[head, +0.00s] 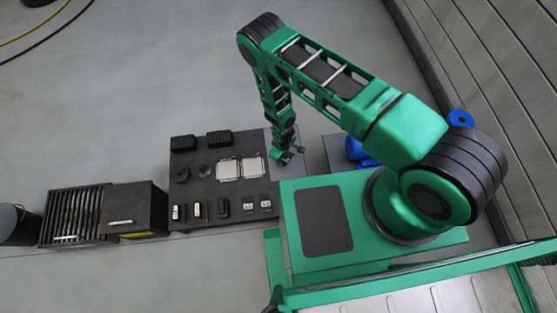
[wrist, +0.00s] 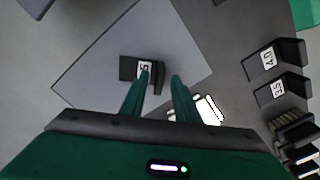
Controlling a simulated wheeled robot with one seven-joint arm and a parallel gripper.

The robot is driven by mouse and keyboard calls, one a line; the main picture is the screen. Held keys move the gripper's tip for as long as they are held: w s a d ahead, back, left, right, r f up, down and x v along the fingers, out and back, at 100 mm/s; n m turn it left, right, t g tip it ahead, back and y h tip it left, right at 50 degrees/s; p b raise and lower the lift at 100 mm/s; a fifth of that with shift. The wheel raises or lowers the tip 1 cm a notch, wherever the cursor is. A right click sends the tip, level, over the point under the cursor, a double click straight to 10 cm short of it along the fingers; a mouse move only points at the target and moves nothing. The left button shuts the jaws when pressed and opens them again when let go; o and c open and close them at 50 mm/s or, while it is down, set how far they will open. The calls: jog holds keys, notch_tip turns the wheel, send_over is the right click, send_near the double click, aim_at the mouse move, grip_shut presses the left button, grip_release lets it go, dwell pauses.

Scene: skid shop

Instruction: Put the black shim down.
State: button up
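The black shim (wrist: 129,67) lies on the grey plate (wrist: 90,80) in the wrist view. It has a flat foot with a white label, partly covered by a fingertip, and a raised tab. My gripper (wrist: 162,76) is over the shim, with the tab between or just beyond its two green fingers. A gap shows between the tab and the right finger, so the fingers look open. In the head view my gripper (head: 287,158) is low over the grey plate (head: 312,158), and the small dark shim (head: 300,149) shows beside it.
Other labelled black shims (wrist: 270,91) stand at the right in the wrist view. The dark bench top (head: 187,214) also carries black blocks (head: 218,138) and pale square pads (head: 228,170). A slatted rack (head: 72,216) stands left, and blue objects (head: 356,148) lie right of the plate.

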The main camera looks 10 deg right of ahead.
notch_tip(320, 180, up, 11)
jog(key=shift+f, duration=0.2)
dwell(0.3)
